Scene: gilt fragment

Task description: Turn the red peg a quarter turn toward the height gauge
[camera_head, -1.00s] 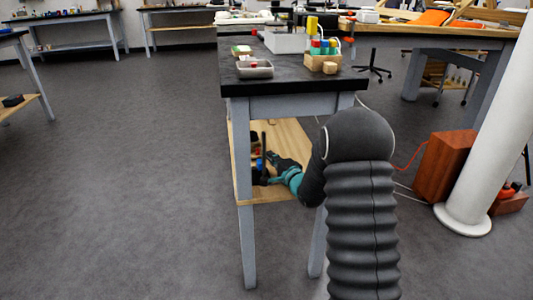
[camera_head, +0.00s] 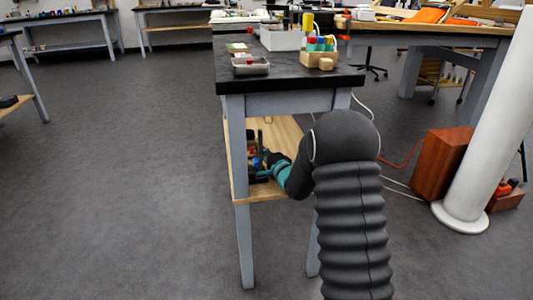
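My gripper (camera_head: 262,166) is in the opening under the near black-topped bench, over its wooden lower shelf (camera_head: 285,135). It is small and dark here, and I cannot tell whether it is open or shut. A thin dark upright thing (camera_head: 260,137) stands beside it; I cannot tell whether this is the height gauge. A small reddish spot (camera_head: 254,150) shows near my gripper, too small to name as the red peg. Small dark and blue things around it are partly hidden by my gripper and the bench leg.
The bench top (camera_head: 285,78) carries a grey metal tray (camera_head: 250,66), a white bin (camera_head: 280,39) and a wooden block (camera_head: 313,60) with coloured pieces. A bench leg (camera_head: 239,190) stands left of my gripper. A brown box (camera_head: 443,165) and white column (camera_head: 485,130) stand right. Floor left is clear.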

